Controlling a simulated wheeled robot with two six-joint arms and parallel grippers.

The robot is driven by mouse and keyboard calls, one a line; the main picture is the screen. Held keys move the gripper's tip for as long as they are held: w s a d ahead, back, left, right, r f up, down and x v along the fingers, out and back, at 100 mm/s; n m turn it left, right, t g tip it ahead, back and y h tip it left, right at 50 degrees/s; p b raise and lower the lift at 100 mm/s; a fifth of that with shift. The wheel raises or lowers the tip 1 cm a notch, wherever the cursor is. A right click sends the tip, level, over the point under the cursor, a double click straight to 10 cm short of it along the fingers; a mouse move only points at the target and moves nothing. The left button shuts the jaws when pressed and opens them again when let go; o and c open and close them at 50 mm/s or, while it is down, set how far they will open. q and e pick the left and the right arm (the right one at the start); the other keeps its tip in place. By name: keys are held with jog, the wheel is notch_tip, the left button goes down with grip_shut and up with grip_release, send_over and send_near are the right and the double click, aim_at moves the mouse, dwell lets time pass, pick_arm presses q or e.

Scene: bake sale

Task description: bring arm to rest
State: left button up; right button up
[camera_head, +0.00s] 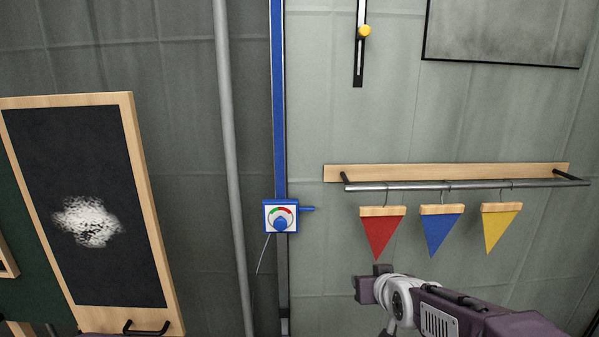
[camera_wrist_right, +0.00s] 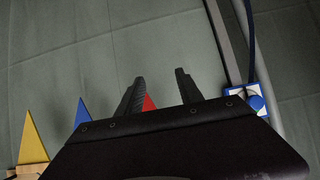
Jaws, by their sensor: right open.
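My right arm (camera_head: 440,312) comes in from the lower right in the head view, with its wrist end just below the hanging red pennant. In the right wrist view my right gripper (camera_wrist_right: 160,76) is open, its two dark fingers apart with nothing held between them. The red pennant (camera_wrist_right: 149,103) shows behind the fingers, partly hidden, and I cannot tell its distance from them. My left arm and left gripper are not in view.
Red (camera_head: 381,233), blue (camera_head: 441,231) and yellow (camera_head: 500,230) pennants hang from a metal rail (camera_head: 460,186). A blue post carries a dial box (camera_head: 280,217). A grey pole (camera_head: 231,150) and a wood-framed chalkboard (camera_head: 75,190) with a white smudge stand left.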

jog(key=s+d+f+g, duration=0.2)
jog(key=s+f+g, duration=0.7)
jog(key=s+f, duration=1)
jog(key=s+r+p, duration=0.3)
jog(key=r+p, duration=1.3)
jog(key=shift+a+r+m+g, duration=0.15)
jog(key=shift+r+m+g, duration=0.15)
jog(key=shift+r+g, duration=0.1)
jog(key=shift+f, duration=0.1)
